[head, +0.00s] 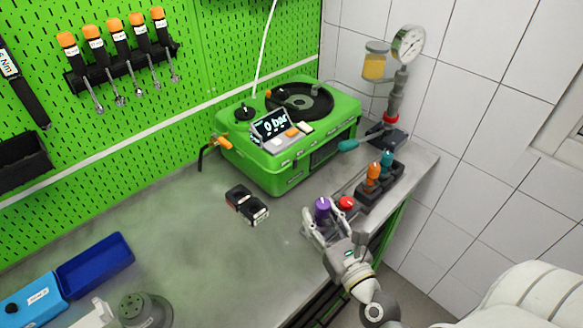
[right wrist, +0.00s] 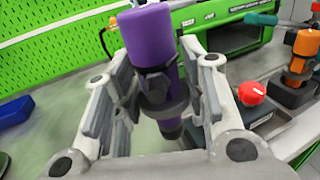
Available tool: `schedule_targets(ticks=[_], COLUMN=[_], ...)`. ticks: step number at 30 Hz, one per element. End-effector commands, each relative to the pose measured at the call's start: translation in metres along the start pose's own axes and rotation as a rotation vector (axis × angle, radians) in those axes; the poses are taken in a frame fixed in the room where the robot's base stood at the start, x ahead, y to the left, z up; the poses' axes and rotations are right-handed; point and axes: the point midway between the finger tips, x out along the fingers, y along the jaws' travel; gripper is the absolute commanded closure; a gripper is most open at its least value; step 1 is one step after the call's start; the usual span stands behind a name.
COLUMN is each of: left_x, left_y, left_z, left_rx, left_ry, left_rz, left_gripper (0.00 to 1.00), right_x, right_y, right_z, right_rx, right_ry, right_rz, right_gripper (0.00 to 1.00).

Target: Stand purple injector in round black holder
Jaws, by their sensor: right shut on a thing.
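The purple injector (head: 322,207) stands about upright between the fingers of my right gripper (head: 319,230), near the right front edge of the bench.
Beside the injector are a red knob (head: 346,202) and a black rack (head: 382,187) with orange and teal injectors. The green machine (head: 290,140) stands behind. A black box (head: 247,205) and blue bin (head: 96,265) lie left.

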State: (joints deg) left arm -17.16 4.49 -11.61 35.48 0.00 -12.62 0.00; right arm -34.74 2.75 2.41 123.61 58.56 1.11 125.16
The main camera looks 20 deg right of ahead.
Motion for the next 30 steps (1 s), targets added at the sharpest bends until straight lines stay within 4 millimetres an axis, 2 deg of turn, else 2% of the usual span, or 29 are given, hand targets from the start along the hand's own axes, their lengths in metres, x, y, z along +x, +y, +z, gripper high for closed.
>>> schedule_targets(ticks=[1,3,7,12,16,23,26,27,30], left_x=[-0.02,-0.03,-0.042,-0.046,-0.043,-0.032,-0.024,-0.014,-0.001], left_y=[0.005,0.008,0.007,0.0,-0.005,-0.006,-0.005,-0.005,-0.005], left_z=[-0.003,-0.005,-0.006,-0.005,-0.004,-0.002,-0.002,-0.001,0.001], left_rx=[0.0,0.0,0.0,0.0,-0.002,-0.003,-0.003,-0.003,-0.003], left_ry=[0.001,0.003,0.003,0.002,0.0,0.0,0.0,0.0,0.0], left_rz=[0.006,0.01,0.009,0.0,-0.006,-0.006,-0.006,-0.006,-0.006], left_gripper=[0.6,0.6,0.6,0.6,0.6,0.6,0.6,0.6,0.6], right_x=[0.006,0.011,0.018,0.025,0.041,0.087,0.108,0.11,0.121], right_y=[-0.007,-0.016,-0.029,-0.035,-0.027,-0.002,0.009,0.01,0.016], right_z=[0.018,0.025,0.033,0.034,0.025,0.002,-0.009,-0.021,-0.036], right_rx=[-0.004,-0.004,-0.003,-0.001,0.002,0.003,0.002,0.0,0.001], right_ry=[-0.003,-0.005,-0.007,-0.01,-0.011,-0.012,-0.012,-0.01,-0.01], right_rz=[-0.005,-0.014,-0.026,-0.034,-0.036,-0.035,-0.034,-0.034,-0.034], right_gripper=[0.94,0.94,0.94,0.94,0.94,0.94,0.94,0.94,0.94])
